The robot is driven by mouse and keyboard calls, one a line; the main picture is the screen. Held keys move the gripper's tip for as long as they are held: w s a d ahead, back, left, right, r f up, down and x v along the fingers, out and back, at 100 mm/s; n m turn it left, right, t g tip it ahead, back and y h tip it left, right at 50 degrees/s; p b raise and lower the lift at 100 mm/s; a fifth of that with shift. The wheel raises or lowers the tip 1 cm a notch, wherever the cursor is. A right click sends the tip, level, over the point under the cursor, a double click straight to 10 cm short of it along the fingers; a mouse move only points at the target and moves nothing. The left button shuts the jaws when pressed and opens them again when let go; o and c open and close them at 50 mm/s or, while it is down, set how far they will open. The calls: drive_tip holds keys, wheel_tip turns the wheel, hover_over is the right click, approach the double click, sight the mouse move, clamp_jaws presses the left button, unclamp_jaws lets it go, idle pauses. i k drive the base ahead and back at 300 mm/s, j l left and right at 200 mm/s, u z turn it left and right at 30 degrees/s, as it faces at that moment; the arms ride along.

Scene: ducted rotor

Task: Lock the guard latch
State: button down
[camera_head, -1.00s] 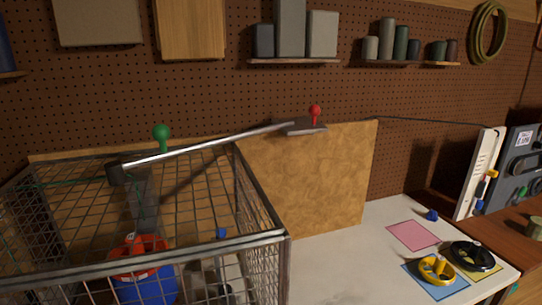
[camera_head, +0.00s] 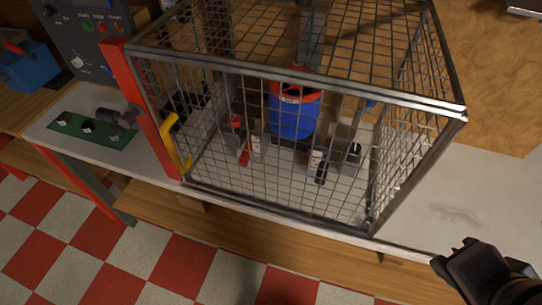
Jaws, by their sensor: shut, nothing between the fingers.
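The wire-mesh guard cage (camera_head: 300,86) stands on the white bench top in the middle of the view. A red post (camera_head: 143,110) runs up its left front corner. A yellow handle (camera_head: 172,140) sits beside the post, on the mesh. A dark grey fitting (camera_head: 117,116) sticks out left of the post; I cannot tell whether it is the latch, or the latch's state. My gripper (camera_head: 455,252) is at the lower right, in front of the bench edge, apart from the cage. It is shut and empty.
Inside the cage is a blue cylinder (camera_head: 293,119) with a red rim, and small red and black clamps. A green board (camera_head: 90,131) and a grey control panel (camera_head: 88,35) are at left. The red-and-white floor in front is clear.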

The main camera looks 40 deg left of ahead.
sight(128, 120)
drive_tip(key=u, duration=2.65)
drive_tip(key=i+j+z, duration=0.55)
drive_tip(key=j, duration=0.35)
drive_tip(key=i+j+z, duration=0.4)
drive_tip(key=j, duration=0.3)
drive_tip(key=i+j+z, duration=0.2)
drive_tip(key=j, duration=0.2)
drive_tip(key=i+j+z, duration=0.2)
drive_tip(key=j, duration=0.2)
drive_tip(key=j+z, duration=0.2)
drive_tip(key=j, duration=0.25)
